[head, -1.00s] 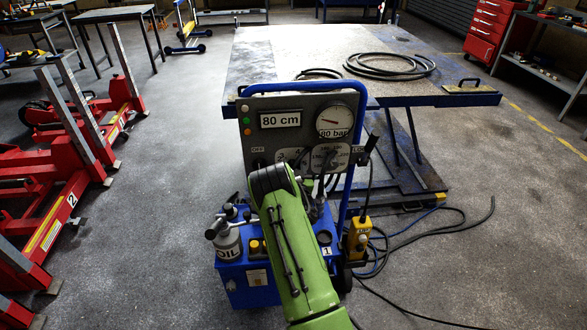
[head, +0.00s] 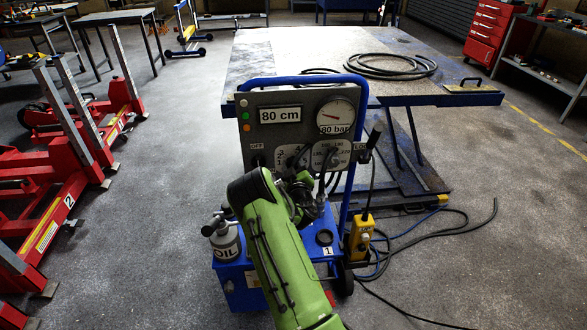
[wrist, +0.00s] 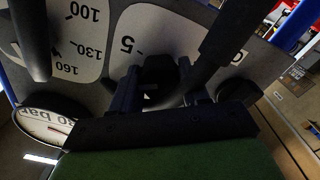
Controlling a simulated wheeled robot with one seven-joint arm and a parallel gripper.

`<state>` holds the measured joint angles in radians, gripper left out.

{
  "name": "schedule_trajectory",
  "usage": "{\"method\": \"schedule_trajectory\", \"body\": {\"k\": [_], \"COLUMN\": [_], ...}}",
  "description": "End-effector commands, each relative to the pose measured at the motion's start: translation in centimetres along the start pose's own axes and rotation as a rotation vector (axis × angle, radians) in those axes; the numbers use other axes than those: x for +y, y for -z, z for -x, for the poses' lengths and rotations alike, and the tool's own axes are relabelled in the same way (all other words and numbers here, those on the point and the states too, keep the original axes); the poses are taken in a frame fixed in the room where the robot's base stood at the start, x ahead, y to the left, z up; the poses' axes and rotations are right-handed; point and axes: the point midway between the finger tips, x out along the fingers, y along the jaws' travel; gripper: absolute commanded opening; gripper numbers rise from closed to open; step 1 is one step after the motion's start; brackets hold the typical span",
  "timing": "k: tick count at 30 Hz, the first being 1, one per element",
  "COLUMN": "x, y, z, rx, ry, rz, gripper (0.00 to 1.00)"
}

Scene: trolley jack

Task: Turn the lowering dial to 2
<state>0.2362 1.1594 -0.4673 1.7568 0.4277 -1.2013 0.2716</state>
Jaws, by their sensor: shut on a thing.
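The dark control panel (head: 277,130) stands on the blue trolley jack (head: 240,284). In the wrist view, tilted and nearly upside down, my gripper (wrist: 160,78) is shut on a black dial knob (wrist: 158,71), one finger on each side. The knob's white scale plate (wrist: 165,30) shows a 5; its other marks are hidden, and I cannot read where the knob points. It is the left of the two scale plates (head: 287,153) in the head view, where my arm and wrist partly cover it. The other scale (wrist: 80,40) shows 100, 130 and 160.
A pressure gauge (head: 335,116) and an 80 cm display (head: 280,115) are above the dials. Black levers stand close to my gripper, one (wrist: 37,45) in the wrist view. The lift table (head: 295,65) is behind; red jacks (head: 70,190) are at left. Hoses lie on the floor at right.

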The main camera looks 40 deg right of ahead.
Motion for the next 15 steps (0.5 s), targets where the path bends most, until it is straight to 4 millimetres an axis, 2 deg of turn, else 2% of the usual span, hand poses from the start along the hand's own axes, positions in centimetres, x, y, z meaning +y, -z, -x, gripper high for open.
{"method": "schedule_trajectory", "body": {"k": [15], "x": [-0.13], "y": [0.36], "z": [-0.10], "rx": [0.010], "ry": [-0.001], "rz": [0.491], "gripper": [0.15]}}
